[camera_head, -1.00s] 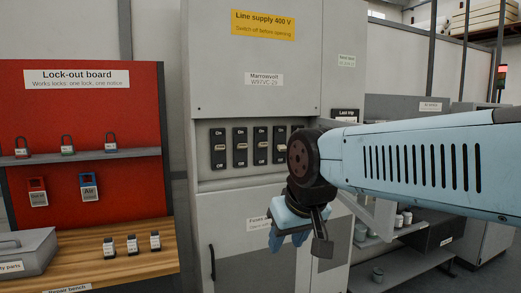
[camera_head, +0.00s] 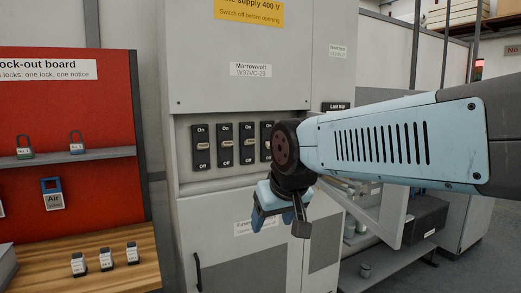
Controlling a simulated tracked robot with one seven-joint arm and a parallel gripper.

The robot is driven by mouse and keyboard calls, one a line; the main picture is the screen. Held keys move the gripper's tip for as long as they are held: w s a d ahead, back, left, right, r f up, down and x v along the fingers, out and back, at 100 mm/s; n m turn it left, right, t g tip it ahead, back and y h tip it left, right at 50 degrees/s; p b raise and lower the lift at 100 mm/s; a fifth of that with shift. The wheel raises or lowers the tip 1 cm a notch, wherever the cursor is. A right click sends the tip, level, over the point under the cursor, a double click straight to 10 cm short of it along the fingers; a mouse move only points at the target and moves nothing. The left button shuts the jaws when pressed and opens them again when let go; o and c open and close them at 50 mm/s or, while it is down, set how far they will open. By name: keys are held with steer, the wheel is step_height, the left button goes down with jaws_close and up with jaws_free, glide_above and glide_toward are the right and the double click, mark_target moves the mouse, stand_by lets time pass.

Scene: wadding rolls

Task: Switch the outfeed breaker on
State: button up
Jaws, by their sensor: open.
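A row of black breakers (camera_head: 225,145) sits in a recess of the grey cabinet, each marked On above and Off below with a pale lever near the middle. Three show whole; a further one (camera_head: 266,142) is partly covered by my arm's wrist, and anything right of it is hidden. I cannot read which is the outfeed breaker, nor tell each lever's setting. My gripper (camera_head: 279,214) is open and empty, pointing down, below and right of the visible breakers, in front of the cabinet's lower door.
The grey cabinet (camera_head: 235,80) carries a yellow 400 V sign (camera_head: 249,11). Left is a red lock-out board (camera_head: 105,110) with padlocks, above a wooden bench (camera_head: 110,262). Right, an open flap (camera_head: 391,218) and low shelf (camera_head: 395,268) stand near my arm.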

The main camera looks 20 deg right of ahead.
steer(key=w+d+r+m+t+h, duration=0.1)
steer(key=w+d+r+t+h, duration=0.15)
steer(key=w+d, duration=0.6)
steer(key=w+d+r+m+t+h, duration=0.1)
steer(key=w+d+r+t, duration=0.4)
steer(key=w, duration=0.6)
steer(key=n+t+y, duration=0.3)
steer(key=t+y, duration=0.1)
steer(key=y, duration=0.1)
glide_toward(270, 145)
steer(key=w+f, duration=0.1)
steer(key=w, duration=0.8)
steer(key=shift+d, duration=0.25)
steer(key=shift+w+f, duration=0.15)
steer(key=shift+a, duration=0.1)
steer(key=c, duration=1.1)
